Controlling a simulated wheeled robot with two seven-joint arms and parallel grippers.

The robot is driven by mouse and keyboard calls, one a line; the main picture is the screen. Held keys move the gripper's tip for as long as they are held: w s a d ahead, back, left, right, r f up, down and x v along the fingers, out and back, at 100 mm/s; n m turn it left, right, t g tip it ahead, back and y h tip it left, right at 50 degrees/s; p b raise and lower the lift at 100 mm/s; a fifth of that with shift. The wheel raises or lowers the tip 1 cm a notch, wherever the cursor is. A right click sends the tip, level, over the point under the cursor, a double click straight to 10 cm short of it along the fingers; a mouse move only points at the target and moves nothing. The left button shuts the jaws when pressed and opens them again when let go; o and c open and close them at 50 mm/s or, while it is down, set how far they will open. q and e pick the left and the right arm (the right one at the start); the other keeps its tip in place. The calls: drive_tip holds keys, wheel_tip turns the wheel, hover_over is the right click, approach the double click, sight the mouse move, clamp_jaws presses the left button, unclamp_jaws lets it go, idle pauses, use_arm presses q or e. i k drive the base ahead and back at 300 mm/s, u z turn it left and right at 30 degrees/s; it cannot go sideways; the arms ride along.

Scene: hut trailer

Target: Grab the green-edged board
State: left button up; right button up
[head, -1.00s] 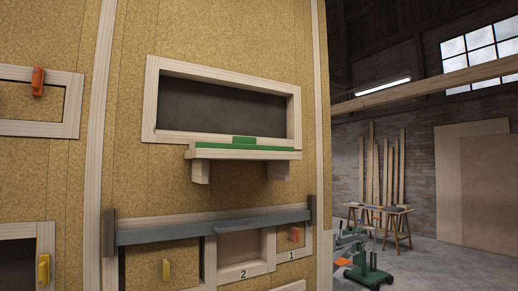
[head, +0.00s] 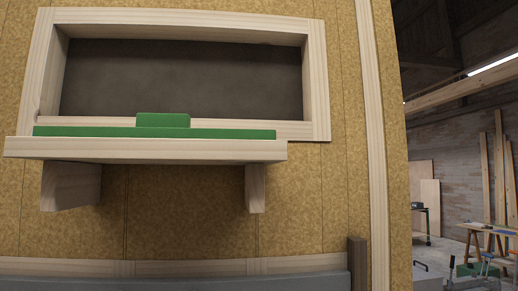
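The green-edged board appears as a long flat green strip (head: 90,132) with a raised green tab (head: 163,120) at its middle. It lies on a pale wooden shelf (head: 150,149) in the head view, just below a framed rectangular opening (head: 180,80). Whether the green part is loose from the shelf, I cannot tell. Neither of my grippers is in view.
Two wooden brackets (head: 70,186) stand under the shelf. A grey rail (head: 180,284) runs along the wall below, with a brown end block (head: 357,264) at its right. To the right is open workshop floor with a trestle table (head: 482,232) and upright planks.

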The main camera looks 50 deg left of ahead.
sight(175, 125)
drive_tip(key=i, duration=1.35)
drive_tip(key=u, duration=2.45)
